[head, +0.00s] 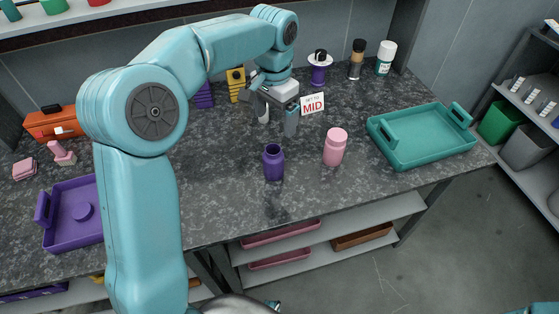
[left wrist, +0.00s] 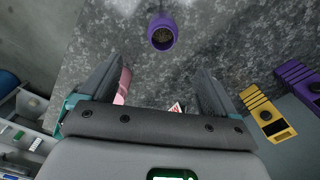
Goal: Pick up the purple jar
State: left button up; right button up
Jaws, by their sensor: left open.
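The purple jar (head: 273,164) stands upright and open-topped near the front middle of the dark counter. It also shows in the left wrist view (left wrist: 162,33), at the top, beyond the fingertips and roughly centred between them. My left gripper (head: 277,121) is open and empty, behind the jar in the head view and apart from it. In the left wrist view its two fingers (left wrist: 157,66) are spread wide.
A pink jar (head: 335,147) stands right of the purple jar. Behind are a MID sign (head: 313,105) and several bottles. A teal tray (head: 437,154) lies at right, a purple tray (head: 62,238) at left. The counter's front edge (head: 318,217) is close in front.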

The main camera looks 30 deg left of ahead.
aim_at(273, 150)
pick_arm(q)
jog(key=f, duration=0.7)
jog(key=f+b, duration=0.1)
jog(key=f, duration=0.3)
jog(key=shift+s+a, duration=0.2)
jog(key=shift+s, duration=0.2)
notch_tip(273, 150, down, 5)
jog(key=shift+w+f, duration=0.1)
jog(key=shift+w, duration=0.05)
jog(key=c, duration=1.3)
